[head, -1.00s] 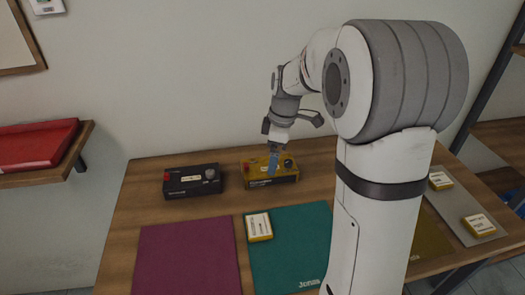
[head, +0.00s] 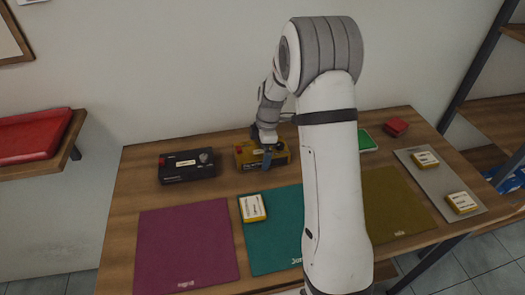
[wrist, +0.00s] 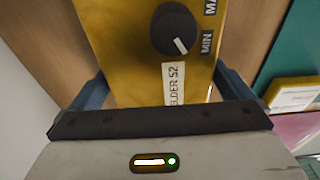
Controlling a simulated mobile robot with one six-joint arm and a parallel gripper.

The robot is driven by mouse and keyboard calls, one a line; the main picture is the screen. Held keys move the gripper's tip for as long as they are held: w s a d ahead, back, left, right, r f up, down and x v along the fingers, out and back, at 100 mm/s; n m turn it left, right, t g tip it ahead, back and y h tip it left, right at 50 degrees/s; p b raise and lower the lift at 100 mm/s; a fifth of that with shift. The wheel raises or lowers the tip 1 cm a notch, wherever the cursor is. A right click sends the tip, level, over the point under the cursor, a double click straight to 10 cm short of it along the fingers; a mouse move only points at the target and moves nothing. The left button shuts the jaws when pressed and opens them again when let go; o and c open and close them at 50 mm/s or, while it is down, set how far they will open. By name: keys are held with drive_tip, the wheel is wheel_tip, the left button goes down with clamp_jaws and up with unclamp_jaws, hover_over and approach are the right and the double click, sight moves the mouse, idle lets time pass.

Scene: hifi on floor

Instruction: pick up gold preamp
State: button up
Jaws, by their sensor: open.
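The gold preamp (head: 247,157) is a yellow-gold box with a black lower front, standing at the back of the wooden table. In the wrist view the gold preamp (wrist: 135,50) shows a black knob, MIN and MAX marks and a white label. My gripper (head: 267,160) is at the box from above. In the wrist view my gripper (wrist: 165,95) is open, with one blue finger on each side of the box. I cannot tell whether the fingers touch it.
A black box (head: 188,165) with a red part stands left of the gold one. A yellow-and-white pack (head: 252,208) lies on the teal mat (head: 275,250). A purple mat (head: 188,250) is at left, an olive mat (head: 395,205) at right. A red block (head: 396,126) sits at back right.

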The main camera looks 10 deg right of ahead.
drive_tip(key=shift+f, duration=0.1)
drive_tip(key=shift+w, duration=0.1)
drive_tip(key=c, duration=1.5)
